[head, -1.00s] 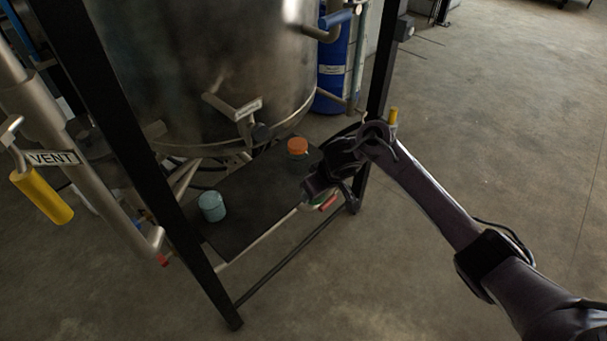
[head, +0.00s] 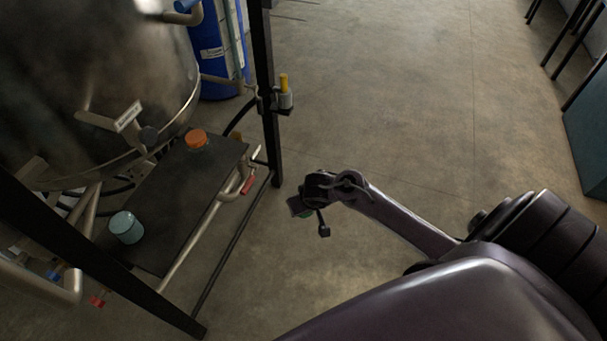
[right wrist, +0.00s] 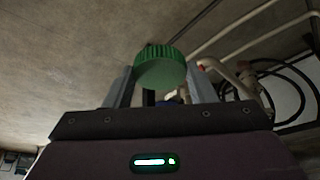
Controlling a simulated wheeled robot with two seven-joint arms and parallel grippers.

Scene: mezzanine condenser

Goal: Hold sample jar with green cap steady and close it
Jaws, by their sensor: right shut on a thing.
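My right gripper (head: 300,208) is shut on the sample jar with green cap and holds it in the air, right of the stand. In the right wrist view the ridged green cap (right wrist: 160,68) shows between the two fingers of the right gripper (right wrist: 160,85). The jar's body is hidden there, so I cannot tell how the cap sits on it. In the head view only a small greenish bit shows by the fingers. My left gripper is not in view.
A dark shelf (head: 180,215) under the steel vessel (head: 90,75) bears a jar with an orange cap (head: 196,139) and a pale teal jar (head: 126,228). A black stand leg (head: 264,100) and a red-handled valve (head: 248,184) stand left of my gripper.

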